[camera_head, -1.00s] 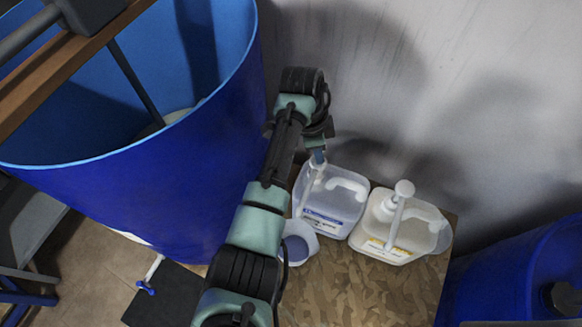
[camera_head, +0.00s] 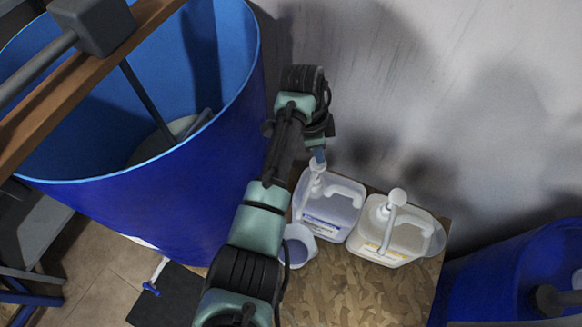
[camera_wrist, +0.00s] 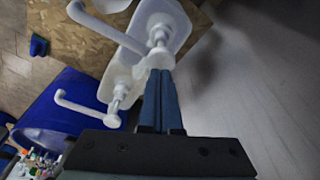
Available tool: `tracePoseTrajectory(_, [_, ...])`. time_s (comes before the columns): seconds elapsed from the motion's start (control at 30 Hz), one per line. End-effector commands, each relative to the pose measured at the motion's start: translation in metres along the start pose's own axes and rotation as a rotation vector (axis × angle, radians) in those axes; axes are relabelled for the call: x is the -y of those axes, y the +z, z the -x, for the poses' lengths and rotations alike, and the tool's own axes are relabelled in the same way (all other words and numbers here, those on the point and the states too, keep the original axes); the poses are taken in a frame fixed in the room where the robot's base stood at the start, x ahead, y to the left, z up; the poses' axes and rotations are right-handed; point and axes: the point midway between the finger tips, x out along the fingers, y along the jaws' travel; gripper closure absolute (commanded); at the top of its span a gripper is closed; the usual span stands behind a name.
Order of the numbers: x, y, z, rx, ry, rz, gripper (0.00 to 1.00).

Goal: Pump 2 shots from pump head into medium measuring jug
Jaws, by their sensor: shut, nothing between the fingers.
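A white pump head (camera_head: 317,168) tops the left translucent container (camera_head: 330,205), which has a blue-and-white label. My gripper (camera_head: 318,153) is shut and empty, with its fingertips right at this pump head. Whether they touch it I cannot tell. In the wrist view the shut fingers (camera_wrist: 160,75) overlap the lower edge of the pump head (camera_wrist: 159,56), and its spout runs to the upper left. A pale measuring jug (camera_head: 299,248) stands in front of the left container, below the pump's spout. My arm covers part of the jug's left side.
A second container (camera_head: 392,235) with a yellow label and its own pump (camera_head: 398,196) stands close on the right. A big open blue drum (camera_head: 215,170) rises on the left, another blue drum (camera_head: 500,275) at the right. The wall is behind; the board's front (camera_head: 360,295) is clear.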

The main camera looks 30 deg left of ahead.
Motion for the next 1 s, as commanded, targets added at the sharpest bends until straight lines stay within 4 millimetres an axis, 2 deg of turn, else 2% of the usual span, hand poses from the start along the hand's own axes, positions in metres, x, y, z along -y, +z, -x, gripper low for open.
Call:
tracePoseTrajectory(0.23, [0.000, -0.002, 0.008, 0.000, -0.001, 0.000, 1.00])
tracePoseTrajectory(0.73, [0.000, -0.012, 0.058, -0.001, 0.000, 0.000, 1.00])
tracePoseTrajectory(1.0, [0.000, -0.012, 0.059, 0.000, 0.000, 0.000, 1.00])
